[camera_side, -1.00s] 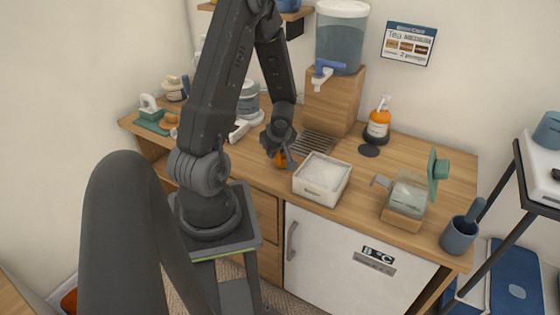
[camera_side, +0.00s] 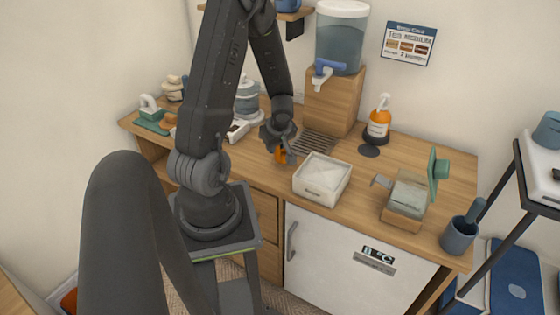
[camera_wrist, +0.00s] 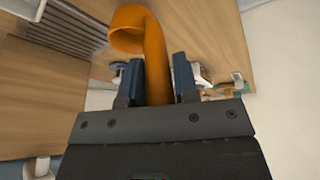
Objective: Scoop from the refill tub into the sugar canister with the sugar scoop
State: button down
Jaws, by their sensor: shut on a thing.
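My gripper (camera_wrist: 158,82) is shut on the handle of an orange scoop (camera_wrist: 154,52). In the wrist view its round bowl sits beyond the fingers at upper left. In the side view my gripper (camera_side: 279,136) is over the counter, left of the refill tub, and only a bit of the orange scoop (camera_side: 281,155) shows beneath it. The refill tub (camera_side: 318,192) is a square white box of white sugar near the counter's front edge. What looks like the sugar canister (camera_side: 409,196) is a clear jar on a wooden base at right, its green lid (camera_side: 433,175) standing upright.
A water dispenser (camera_side: 341,48) on a wooden block stands behind the tub, with a dark slatted grille (camera_side: 319,144) before it. An orange bottle (camera_side: 378,122) stands at back right. A blue cup (camera_side: 458,236) stands at the right front corner.

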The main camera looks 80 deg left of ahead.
dwell(0.4)
jog(key=shift+r, duration=3)
jog(key=w+d+r, duration=0.4)
jog(key=w+d, duration=0.5)
jog(key=d, duration=0.3)
jog(key=shift+w+r+m, duration=0.2)
jog(key=shift+w+m, duration=0.1)
